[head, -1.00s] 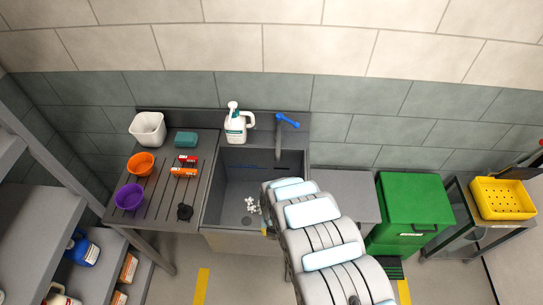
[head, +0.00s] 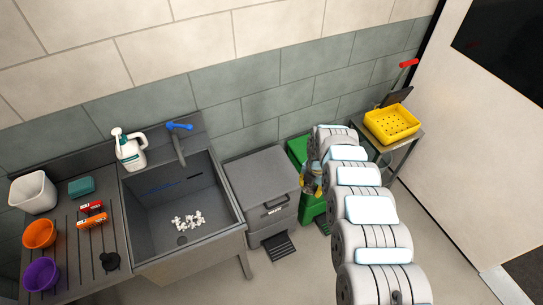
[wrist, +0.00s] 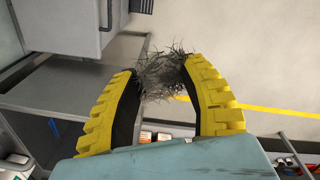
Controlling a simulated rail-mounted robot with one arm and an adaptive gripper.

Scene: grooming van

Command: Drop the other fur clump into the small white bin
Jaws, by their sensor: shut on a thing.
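My gripper (wrist: 160,66) has yellow ridged fingers with black inner pads. It is shut on a dark grey, wispy fur clump (wrist: 163,77), which sits between the fingertips in the wrist view. In the head view my gripper (head: 312,183) is partly hidden by my arm, in front of the green bin, and the clump cannot be made out. The small white bin (head: 33,193) stands upright at the far left on the draining board, well away from my gripper. Its inside cannot be seen clearly.
The sink (head: 165,185) holds several small white pieces (head: 188,220). A closed grey bin (head: 262,172) stands between the sink and the green bin (head: 298,150). A yellow basket (head: 392,123) sits on a stand at right. Bowls, a soap bottle (head: 129,150) and brushes crowd the left.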

